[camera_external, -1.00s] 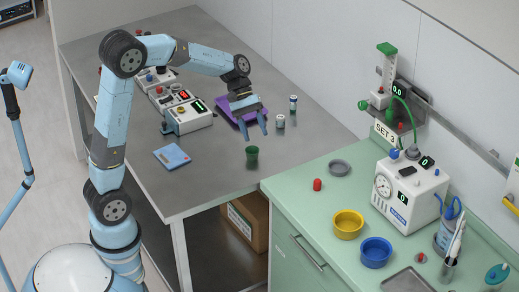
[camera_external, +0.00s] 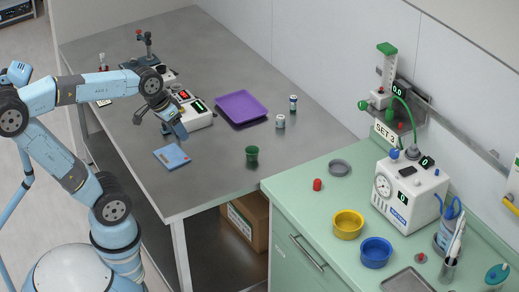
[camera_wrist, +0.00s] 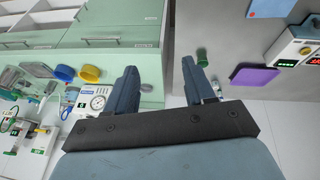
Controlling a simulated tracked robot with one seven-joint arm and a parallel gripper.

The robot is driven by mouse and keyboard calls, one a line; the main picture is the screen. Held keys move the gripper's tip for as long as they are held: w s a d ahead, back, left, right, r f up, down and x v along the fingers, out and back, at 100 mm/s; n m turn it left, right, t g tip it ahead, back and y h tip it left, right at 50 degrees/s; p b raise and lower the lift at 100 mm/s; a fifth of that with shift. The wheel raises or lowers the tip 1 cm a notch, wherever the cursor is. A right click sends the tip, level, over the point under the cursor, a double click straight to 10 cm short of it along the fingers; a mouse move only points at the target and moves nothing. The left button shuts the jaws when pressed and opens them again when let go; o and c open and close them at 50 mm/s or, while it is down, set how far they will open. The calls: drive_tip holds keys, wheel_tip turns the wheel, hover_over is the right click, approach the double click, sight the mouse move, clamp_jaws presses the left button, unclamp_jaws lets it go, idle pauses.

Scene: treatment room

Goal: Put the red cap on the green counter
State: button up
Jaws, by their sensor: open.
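A small red cap (camera_external: 317,184) stands on the green counter (camera_external: 300,208), near its left end, beside a grey round dish. My gripper (camera_external: 161,124) is open and empty. I cannot make out the cap in that view.
The green counter also bears a grey dish (camera_external: 340,167), yellow bowl (camera_external: 348,225), blue bowl (camera_external: 376,253) and white gauge device (camera_external: 410,195).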

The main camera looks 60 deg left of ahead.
drive_tip(key=s, duration=0.1)
drive_tip(key=s+a+m+t+y, duration=0.1)
drive_tip(key=s, duration=0.1)
drive_tip(key=shift+s+a+f+m, duration=0.15)
drive_tip(key=shift+s+m, duration=0.05)
drive_tip(key=shift+m, duration=0.1)
